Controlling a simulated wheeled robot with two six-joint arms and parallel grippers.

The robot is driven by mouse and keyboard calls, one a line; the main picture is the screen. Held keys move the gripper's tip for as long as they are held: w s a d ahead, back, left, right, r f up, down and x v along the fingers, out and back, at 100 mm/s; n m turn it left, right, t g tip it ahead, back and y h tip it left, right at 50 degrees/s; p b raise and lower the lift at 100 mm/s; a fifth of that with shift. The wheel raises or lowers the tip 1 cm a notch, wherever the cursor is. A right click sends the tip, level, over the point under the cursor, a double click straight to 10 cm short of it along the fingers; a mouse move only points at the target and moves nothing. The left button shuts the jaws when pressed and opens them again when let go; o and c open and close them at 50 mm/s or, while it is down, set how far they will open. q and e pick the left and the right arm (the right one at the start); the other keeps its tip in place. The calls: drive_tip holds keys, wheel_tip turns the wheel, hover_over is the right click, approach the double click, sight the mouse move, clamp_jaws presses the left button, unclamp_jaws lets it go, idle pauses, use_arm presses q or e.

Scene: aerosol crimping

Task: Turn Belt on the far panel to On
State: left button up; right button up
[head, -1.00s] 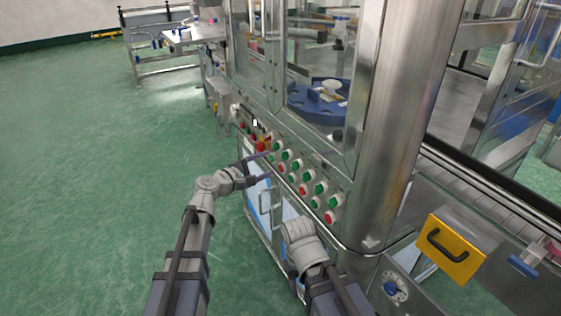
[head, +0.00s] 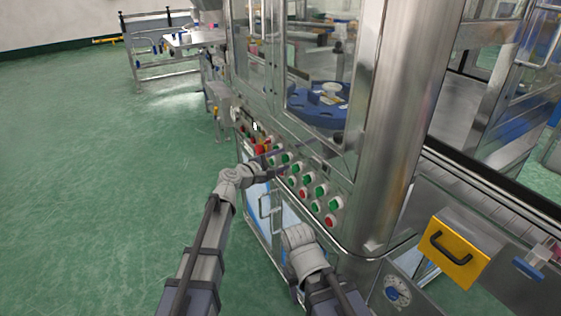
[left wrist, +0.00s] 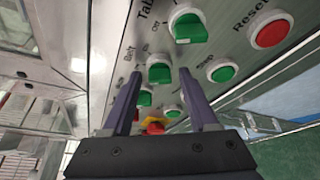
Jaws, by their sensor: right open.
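The control panel (head: 306,168) on the machine's corner carries rows of green and red controls. In the left wrist view the green Belt knob (left wrist: 160,72) sits below a larger green knob (left wrist: 187,28) labelled Table. My left gripper (left wrist: 159,76) is open, its two dark fingers pointing at the panel with the Belt knob between their tips in the picture; contact cannot be told. Which way the Belt knob points is unclear. In the head view the left gripper (head: 275,170) is at the panel's left part. My right gripper (head: 297,285) is open and low, its fingers mostly hidden by its wrist.
A red Reset button (left wrist: 270,33), a green button (left wrist: 222,72) and a red-and-yellow emergency stop (left wrist: 154,126) are close to the left gripper. A thick steel post (head: 398,120) stands right of the panel. Green floor (head: 90,190) is free on the left.

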use_arm(q)
clamp_jaws()
